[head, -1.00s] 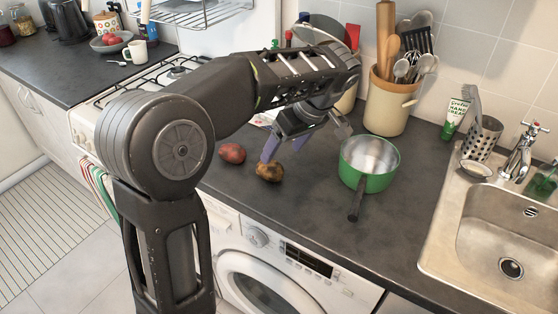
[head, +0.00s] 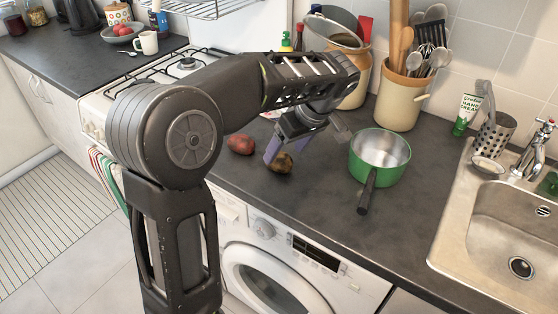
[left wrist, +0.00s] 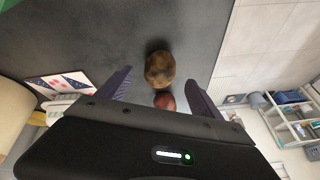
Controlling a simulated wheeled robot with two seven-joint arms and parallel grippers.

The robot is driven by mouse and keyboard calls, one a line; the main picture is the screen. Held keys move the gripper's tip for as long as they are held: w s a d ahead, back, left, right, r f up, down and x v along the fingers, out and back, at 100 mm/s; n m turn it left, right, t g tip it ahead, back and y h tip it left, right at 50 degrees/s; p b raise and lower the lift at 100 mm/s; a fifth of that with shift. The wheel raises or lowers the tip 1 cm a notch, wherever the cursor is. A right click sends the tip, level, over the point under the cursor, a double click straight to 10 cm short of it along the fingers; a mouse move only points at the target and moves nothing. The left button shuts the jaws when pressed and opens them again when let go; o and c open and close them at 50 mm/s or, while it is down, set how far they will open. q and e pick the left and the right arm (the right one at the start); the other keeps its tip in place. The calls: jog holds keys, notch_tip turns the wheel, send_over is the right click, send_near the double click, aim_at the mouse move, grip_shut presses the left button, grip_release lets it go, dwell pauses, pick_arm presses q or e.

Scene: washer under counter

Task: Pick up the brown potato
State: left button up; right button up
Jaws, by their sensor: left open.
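The brown potato (head: 281,163) lies on the dark counter near its front edge, left of the green pan. My left gripper (head: 284,151) is just above and beside it, pointing down, and one finger hides part of the potato. In the left wrist view the brown potato (left wrist: 160,68) shows just beyond the two open fingertips, roughly midway between them, with nothing held. A reddish potato (head: 241,144) lies to its left on the counter; in the left wrist view it shows (left wrist: 164,101) between the fingers, nearer the gripper body. My right gripper is not in view.
A green saucepan (head: 380,156) stands to the right, its dark handle toward the front edge. A utensil crock (head: 400,101) and another jar stand behind. The sink (head: 492,235) is at the right, the hob (head: 186,64) at the left. A washer (head: 270,275) is below the counter.

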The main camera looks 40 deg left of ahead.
aim_at(282, 156)
pick_arm(q)
jog(key=x, duration=0.3)
jog(key=shift+a+f, duration=0.2)
jog(key=shift+f, duration=0.15)
jog(key=shift+c, duration=0.2)
jog(key=shift+r, duration=0.1)
grip_shut()
notch_tip(282, 156, up, 7)
jog(key=shift+f+p, duration=0.25)
jog(key=shift+p, duration=0.05)
notch_tip(282, 156, up, 4)
jog(key=shift+f+p, duration=0.25)
jog(key=shift+p, duration=0.95)
jog(key=shift+f, duration=0.1)
